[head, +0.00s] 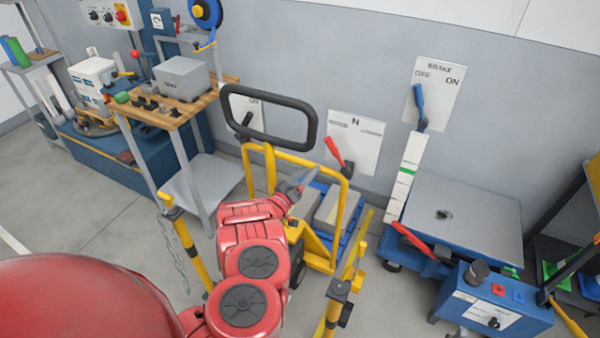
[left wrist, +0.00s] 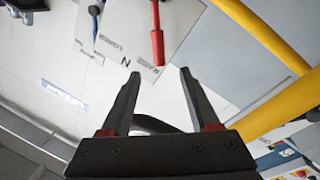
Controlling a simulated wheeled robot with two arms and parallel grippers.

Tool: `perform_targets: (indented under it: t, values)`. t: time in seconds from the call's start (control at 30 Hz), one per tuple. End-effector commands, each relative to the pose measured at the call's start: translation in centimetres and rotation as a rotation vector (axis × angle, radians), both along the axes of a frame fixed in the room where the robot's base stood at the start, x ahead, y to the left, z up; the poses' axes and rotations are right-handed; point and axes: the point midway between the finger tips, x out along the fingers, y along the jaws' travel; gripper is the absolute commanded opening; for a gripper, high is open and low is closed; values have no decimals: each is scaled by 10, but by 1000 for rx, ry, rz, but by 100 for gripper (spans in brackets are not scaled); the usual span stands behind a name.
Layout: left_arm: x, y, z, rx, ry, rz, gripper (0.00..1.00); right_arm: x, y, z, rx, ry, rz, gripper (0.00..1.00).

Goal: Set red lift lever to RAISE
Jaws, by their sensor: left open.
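The red lift lever (head: 334,150) sits on a white wall plate (head: 368,142) marked N at its top. Its handle sticks out and leans up and left in the head view. In the left wrist view the red lever (left wrist: 157,38) hangs from the top of the picture, beyond the fingertips, over its plate (left wrist: 120,40). The small side markings are hard to read. My left gripper (head: 303,178) is open and empty, below and left of the lever and apart from it. Its two fingers (left wrist: 158,72) show in the left wrist view. My right gripper is not in view.
A yellow cart with a black loop handle (head: 270,119) stands close by my left arm. A blue brake lever (head: 419,100) is on the wall to the right. A lift table (head: 465,215) with another red handle (head: 412,238) stands at right. A workbench (head: 170,110) is at left.

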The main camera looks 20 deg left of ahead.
Motion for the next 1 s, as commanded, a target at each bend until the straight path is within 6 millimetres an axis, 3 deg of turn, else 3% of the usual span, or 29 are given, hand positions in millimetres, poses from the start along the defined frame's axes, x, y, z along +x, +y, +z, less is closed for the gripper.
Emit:
perform_targets:
  t: [0.3, 0.87, 1.0]
  values:
    - [-32, 6, -4, 1, 1, -1, 62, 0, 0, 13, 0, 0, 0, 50]
    - [-34, 7, -4, 6, -1, -1, 62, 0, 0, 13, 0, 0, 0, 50]
    - [-32, 14, -5, 111, -34, -18, 62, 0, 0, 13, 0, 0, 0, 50]
